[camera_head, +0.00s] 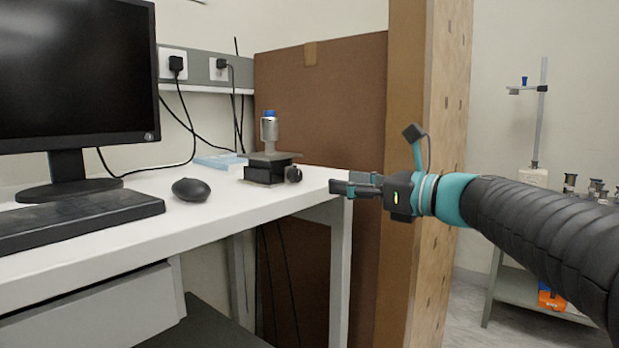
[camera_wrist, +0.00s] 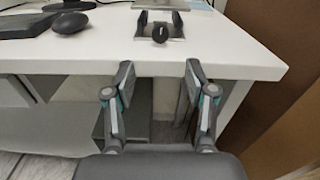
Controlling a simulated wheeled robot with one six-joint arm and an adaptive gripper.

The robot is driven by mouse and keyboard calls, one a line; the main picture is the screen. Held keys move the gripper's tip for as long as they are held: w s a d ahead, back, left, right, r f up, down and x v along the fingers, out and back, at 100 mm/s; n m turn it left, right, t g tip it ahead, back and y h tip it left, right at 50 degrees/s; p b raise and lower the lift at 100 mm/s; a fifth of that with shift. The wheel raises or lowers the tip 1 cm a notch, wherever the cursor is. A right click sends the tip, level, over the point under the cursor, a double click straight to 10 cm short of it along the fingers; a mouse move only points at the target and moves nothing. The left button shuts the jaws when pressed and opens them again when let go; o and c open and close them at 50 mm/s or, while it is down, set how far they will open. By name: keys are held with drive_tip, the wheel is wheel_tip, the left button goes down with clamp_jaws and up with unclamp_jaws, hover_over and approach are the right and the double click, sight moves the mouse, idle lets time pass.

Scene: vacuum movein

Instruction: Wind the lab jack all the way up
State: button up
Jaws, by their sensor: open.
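The lab jack (camera_head: 265,171) stands on the white table near its right end, with a dark base and a flat top plate low over it. A metal cylinder with a blue top (camera_head: 269,131) stands on the plate. The jack's dark round knob (camera_head: 293,174) faces the front right; in the wrist view the knob (camera_wrist: 160,33) shows at the top middle. My gripper (camera_head: 335,187) is off the table's right front edge, to the right of the jack and apart from it. In the wrist view my gripper (camera_wrist: 158,82) is open and empty, its fingers pointing toward the knob.
A monitor (camera_head: 75,75), a keyboard (camera_head: 75,217) and a mouse (camera_head: 191,189) occupy the table (camera_head: 235,212) to the left. A brown panel (camera_head: 320,110) and a wooden post (camera_head: 440,120) rise behind and beside my arm. The tabletop between mouse and jack is clear.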

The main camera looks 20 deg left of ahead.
sight(299, 175)
drive_tip(key=p+x, duration=0.1)
drive_tip(key=x, duration=0.9)
drive_tip(key=shift+a, duration=0.35)
drive_tip(key=shift+w, duration=0.1)
clamp_jaws()
